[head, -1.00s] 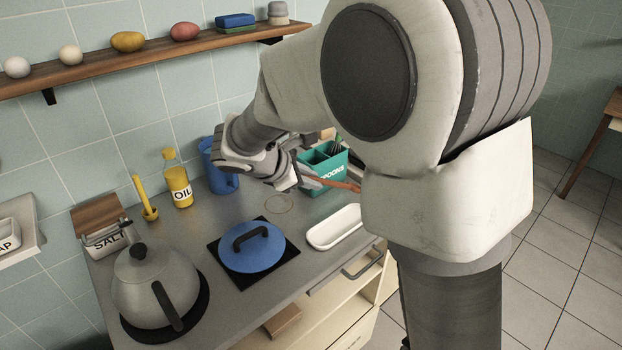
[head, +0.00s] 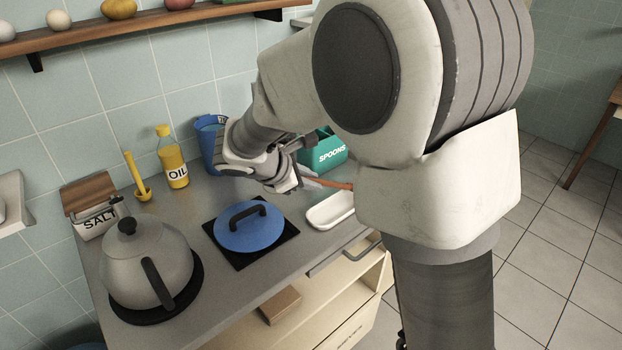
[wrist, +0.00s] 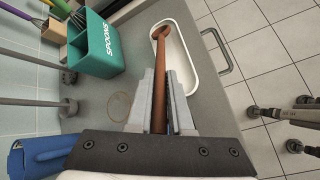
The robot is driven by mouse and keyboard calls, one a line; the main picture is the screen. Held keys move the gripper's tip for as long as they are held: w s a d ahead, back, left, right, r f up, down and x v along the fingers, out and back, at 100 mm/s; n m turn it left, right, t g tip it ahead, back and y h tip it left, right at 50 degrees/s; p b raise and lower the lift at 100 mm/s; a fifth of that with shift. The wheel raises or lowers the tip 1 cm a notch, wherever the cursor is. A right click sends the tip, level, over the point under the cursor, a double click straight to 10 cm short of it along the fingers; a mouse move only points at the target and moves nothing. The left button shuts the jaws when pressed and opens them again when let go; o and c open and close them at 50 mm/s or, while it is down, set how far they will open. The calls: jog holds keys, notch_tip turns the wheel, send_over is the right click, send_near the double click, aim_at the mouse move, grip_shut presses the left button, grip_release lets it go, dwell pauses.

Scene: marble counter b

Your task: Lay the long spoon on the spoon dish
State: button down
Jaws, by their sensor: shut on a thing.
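My gripper (head: 298,181) is shut on the long spoon (head: 338,184), a brown wooden one, and holds it above the counter. The spoon dish (head: 326,218) is a white, long, shallow tray on the counter at the front right. It also shows in the wrist view (wrist: 190,60). In the head view my arm hides part of the dish and of the spoon.
A teal SPOONS box (head: 330,154) with utensils stands behind the dish. A blue jug (head: 209,145) is beside my gripper. A blue lid (head: 250,228), a grey kettle (head: 145,265), an oil bottle (head: 173,160) and a salt box (head: 98,219) stand to the left.

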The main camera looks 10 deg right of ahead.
jog(key=c, duration=0.7)
grip_release()
jog(key=shift+c, duration=0.2)
jog(key=p+v, duration=0.2)
jog(key=v, duration=1.5)
jog(key=shift+s+r+p, duration=0.15)
jog(key=shift+p, duration=0.2)
jog(key=s+d+r+m+y+p, duration=0.2)
jog(key=s+d+m+y+p, duration=0.1)
jog(key=s+d+m, duration=0.5)
jog(key=s+d+r+m+y+p, duration=0.2)
jog(key=s+d+m+y, duration=0.2)
jog(key=s+d+m, duration=0.4)
jog(key=s+m, duration=0.1)
jog(key=m, duration=0.1)
jog(key=shift+s+r+m+g+p, duration=0.25)
jog(key=shift+r+m+g+p, duration=0.05)
jog(key=shift+r+p, duration=0.1)
